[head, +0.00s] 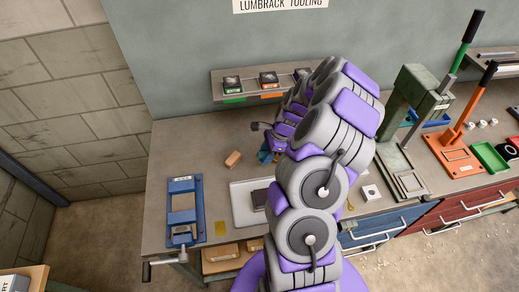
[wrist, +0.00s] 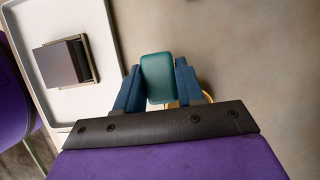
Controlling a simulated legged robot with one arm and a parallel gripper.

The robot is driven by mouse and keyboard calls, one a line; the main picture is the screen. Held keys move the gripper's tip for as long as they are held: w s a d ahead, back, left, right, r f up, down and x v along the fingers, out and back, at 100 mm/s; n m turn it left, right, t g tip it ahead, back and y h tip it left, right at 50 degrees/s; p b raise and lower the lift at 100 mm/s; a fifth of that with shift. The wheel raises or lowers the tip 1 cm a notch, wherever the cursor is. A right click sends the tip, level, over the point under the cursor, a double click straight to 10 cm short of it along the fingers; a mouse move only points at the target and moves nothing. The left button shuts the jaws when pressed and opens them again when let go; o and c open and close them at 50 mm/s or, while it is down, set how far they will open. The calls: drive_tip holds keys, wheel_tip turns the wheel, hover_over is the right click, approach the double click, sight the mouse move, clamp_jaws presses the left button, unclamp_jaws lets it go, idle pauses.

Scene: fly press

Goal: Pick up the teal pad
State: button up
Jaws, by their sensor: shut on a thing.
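The teal pad (wrist: 157,76) is a small block with rounded corners, seen in the wrist view between the two blue fingers of my gripper (wrist: 157,82). The fingers are shut on its two sides. The pad covers part of a yellowish ring-like thing (wrist: 184,102) behind it. In the head view my gripper (head: 268,154) is at the far end of my purple and grey arm, over the bench behind the white tray. The pad cannot be made out clearly there.
The white tray (head: 241,210) holds a dark block (head: 260,198). A tan block (head: 233,159) lies left of my gripper. A blue vise-like fixture (head: 182,223) stands at the left. A shelf (head: 219,79) runs along the wall. Green (head: 416,82) and orange (head: 463,130) lever presses stand right.

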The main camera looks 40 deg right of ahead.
drive_tip(key=s+d, duration=0.1)
drive_tip(key=s, duration=0.2)
drive_tip(key=s+d, duration=0.1)
drive_tip(key=s, duration=0.3)
drive_tip(key=s+d+r, duration=0.1)
drive_tip(key=s, duration=0.3)
drive_tip(key=shift+p, duration=0.4)
drive_tip(key=shift+s, duration=0.15)
drive_tip(key=shift+s+a+r, duration=0.1)
drive_tip(key=shift+a, duration=0.3)
drive_tip(key=o, duration=0.5)
drive_tip(key=shift+c, duration=0.2)
drive_tip(key=shift+d, duration=0.25)
drive_tip(key=c, duration=0.3)
drive_tip(key=shift+d, duration=0.2)
drive_tip(key=shift+c, duration=0.3)
drive_tip(key=w+d+r+b, duration=0.1)
drive_tip(key=w+b, duration=0.1)
drive_tip(key=w, duration=0.1)
drive_tip(key=w+d+r+b, duration=0.1)
drive_tip(key=w+b, duration=0.1)
drive_tip(key=w, duration=0.2)
drive_tip(key=w+d+r+b, duration=0.1)
drive_tip(key=w+d+b, duration=0.1)
drive_tip(key=w, duration=0.1)
drive_tip(key=shift+w+d, duration=0.1)
drive_tip(key=shift+w, duration=0.3)
drive_tip(key=shift+w+r+b, duration=0.2)
drive_tip(key=shift+w+b, duration=0.15)
drive_tip(key=shift+b, duration=0.1)
